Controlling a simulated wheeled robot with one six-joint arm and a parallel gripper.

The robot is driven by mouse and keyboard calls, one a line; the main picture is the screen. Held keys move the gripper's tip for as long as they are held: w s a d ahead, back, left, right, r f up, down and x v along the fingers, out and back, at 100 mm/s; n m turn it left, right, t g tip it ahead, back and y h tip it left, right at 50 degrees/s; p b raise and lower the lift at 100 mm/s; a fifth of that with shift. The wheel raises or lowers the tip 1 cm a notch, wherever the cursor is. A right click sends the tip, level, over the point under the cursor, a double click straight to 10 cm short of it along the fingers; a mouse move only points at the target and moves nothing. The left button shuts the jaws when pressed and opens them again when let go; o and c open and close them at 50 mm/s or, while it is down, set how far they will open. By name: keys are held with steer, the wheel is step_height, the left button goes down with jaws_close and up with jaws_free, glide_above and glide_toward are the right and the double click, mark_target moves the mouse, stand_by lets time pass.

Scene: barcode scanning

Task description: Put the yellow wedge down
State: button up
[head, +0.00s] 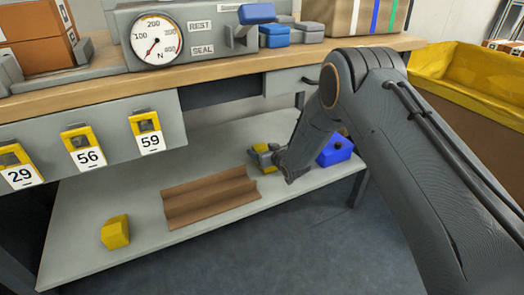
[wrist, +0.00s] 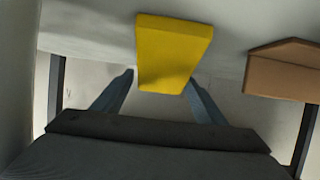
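My gripper (head: 272,158) is low over the shelf under the bench, on its right half. The yellow wedge (wrist: 172,52) is between its two fingertips in the wrist view, with a finger close against each side, and the gripper looks shut on it. In the head view the wedge (head: 261,160) is partly hidden by the gripper. I cannot tell whether its underside touches the shelf (head: 215,150). Another yellow block (head: 115,232) stands at the front left of the shelf.
A brown ridged piece (head: 211,197) lies mid-shelf, left of my gripper. A blue object (head: 335,150) with a dark knob sits close on the right. The bench top (head: 240,58) overhangs the shelf, with numbered yellow tags along its front. A yellow-lined bin (head: 465,75) stands at right.

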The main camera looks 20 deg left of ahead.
steer(key=shift+d+r, duration=0.1)
steer(key=shift+r, duration=0.05)
steer(key=s+d+r+m+g+h+p, duration=0.25)
steer(key=s+d+r+h+p, duration=0.3)
steer(key=s+d+r, duration=1.25)
steer(key=s+d+r+g+h, duration=0.1)
steer(key=s+d, duration=0.3)
steer(key=s, duration=0.5)
steer(key=s+d+r+g+h, duration=0.1)
steer(key=s+d+r+g, duration=0.2)
steer(key=s, duration=0.7)
steer(key=s+d+r+g+h, duration=0.1)
steer(key=s+d+r+g, duration=0.1)
steer(key=s+d, duration=0.5)
steer(key=s+r, duration=0.1)
steer(key=s, duration=0.1)
steer(key=shift+s+h+b, duration=0.35)
steer(key=shift+b, duration=0.05)
steer(key=shift+r+m, duration=0.1)
steer(key=shift+m, duration=0.15)
